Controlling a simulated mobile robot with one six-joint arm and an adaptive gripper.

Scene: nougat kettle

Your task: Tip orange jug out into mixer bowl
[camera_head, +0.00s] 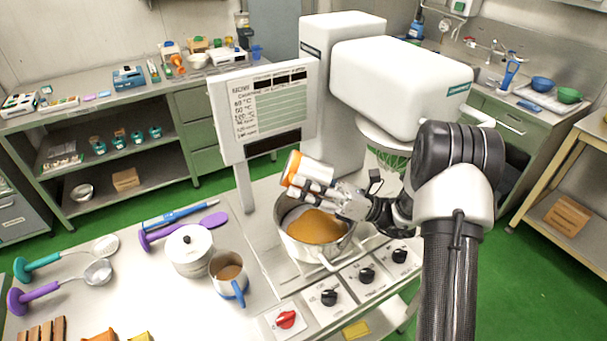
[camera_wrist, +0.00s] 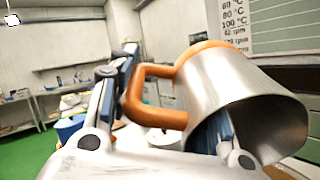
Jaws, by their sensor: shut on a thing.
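The orange jug is a steel jug with an orange handle and orange base band (camera_head: 293,168); it also shows large in the wrist view (camera_wrist: 235,95). The steel mixer bowl sits under the mixer head (camera_head: 400,85) and holds an orange-brown mass (camera_head: 316,227).
A sign board (camera_head: 268,108) on a post stands close behind the jug. Control knobs (camera_head: 330,297) line the front. A lidded white pot (camera_head: 189,249) and a blue-handled mug (camera_head: 228,275) stand to the left. Ladles (camera_head: 97,271) lie farther left.

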